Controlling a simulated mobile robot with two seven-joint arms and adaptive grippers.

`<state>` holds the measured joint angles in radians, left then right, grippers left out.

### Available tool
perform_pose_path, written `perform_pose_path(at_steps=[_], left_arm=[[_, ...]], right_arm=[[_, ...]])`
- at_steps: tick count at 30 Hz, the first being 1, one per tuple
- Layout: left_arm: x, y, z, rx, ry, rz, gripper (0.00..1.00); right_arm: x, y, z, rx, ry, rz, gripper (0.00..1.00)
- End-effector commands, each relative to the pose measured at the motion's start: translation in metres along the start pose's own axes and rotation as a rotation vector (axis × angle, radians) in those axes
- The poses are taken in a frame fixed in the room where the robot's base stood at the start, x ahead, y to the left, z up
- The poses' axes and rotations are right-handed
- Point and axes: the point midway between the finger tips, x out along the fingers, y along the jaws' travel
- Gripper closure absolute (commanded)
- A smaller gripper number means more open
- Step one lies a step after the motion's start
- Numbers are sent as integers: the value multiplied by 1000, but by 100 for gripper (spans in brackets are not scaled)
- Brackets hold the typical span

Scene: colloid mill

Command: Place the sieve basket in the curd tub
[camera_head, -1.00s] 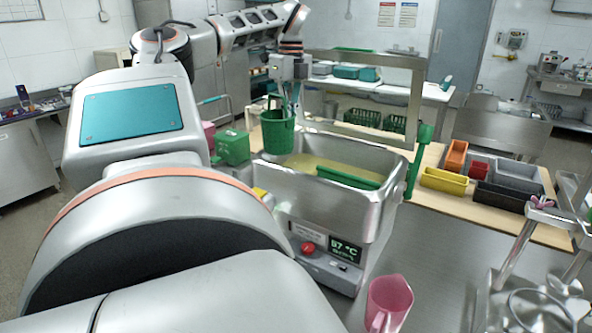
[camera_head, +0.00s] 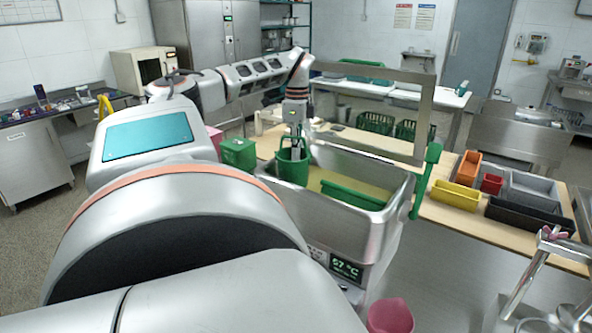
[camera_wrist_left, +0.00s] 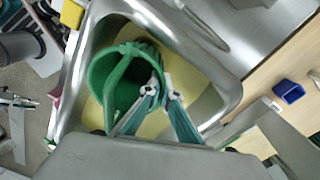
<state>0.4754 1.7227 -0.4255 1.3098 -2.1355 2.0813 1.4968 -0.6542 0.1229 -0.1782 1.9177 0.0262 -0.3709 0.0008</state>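The sieve basket (camera_head: 291,172) is a green pail with a raised handle, hanging from my left gripper (camera_head: 295,143). In the left wrist view, the fingers (camera_wrist_left: 158,88) are closed at the basket's handle side and the basket (camera_wrist_left: 118,82) appears upright and empty. The curd tub (camera_head: 391,216) is a rectangular steel vat holding yellowish liquid. The basket is over the tub's left end, inside its rim as seen from above; whether its bottom touches the liquid is hidden. The tub also shows in the left wrist view (camera_wrist_left: 226,78). My right gripper is not in view.
A green box (camera_head: 238,153) stands left of the tub. Coloured bins, including a yellow one (camera_head: 455,196), stand on the wooden table to the right. A pink jug (camera_head: 390,316) is in front.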

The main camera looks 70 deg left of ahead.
Motion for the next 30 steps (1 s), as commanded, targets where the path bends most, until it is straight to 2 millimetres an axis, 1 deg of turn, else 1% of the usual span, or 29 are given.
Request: perform_pose_path(at_steps=[1,3,8,12,15,18,28,29,30], left_arm=[[12,-1,0,2,2,-1,100],[21,-1,-1,1,3,0,100],[33,-1,0,1,0,0,100],[54,-2,0,1,0,1,100],[65,-3,0,0,1,0,100],[70,-3,0,0,0,0,100],[72,-3,0,1,-1,0,100],[72,-3,0,1,0,0,94],[72,-3,0,1,0,0,83]], right_arm=[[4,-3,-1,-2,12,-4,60],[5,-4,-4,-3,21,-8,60],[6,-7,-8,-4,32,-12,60],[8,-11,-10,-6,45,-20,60],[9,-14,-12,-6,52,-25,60],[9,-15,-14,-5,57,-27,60],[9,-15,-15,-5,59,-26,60],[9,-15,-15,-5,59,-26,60],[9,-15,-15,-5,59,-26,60]])
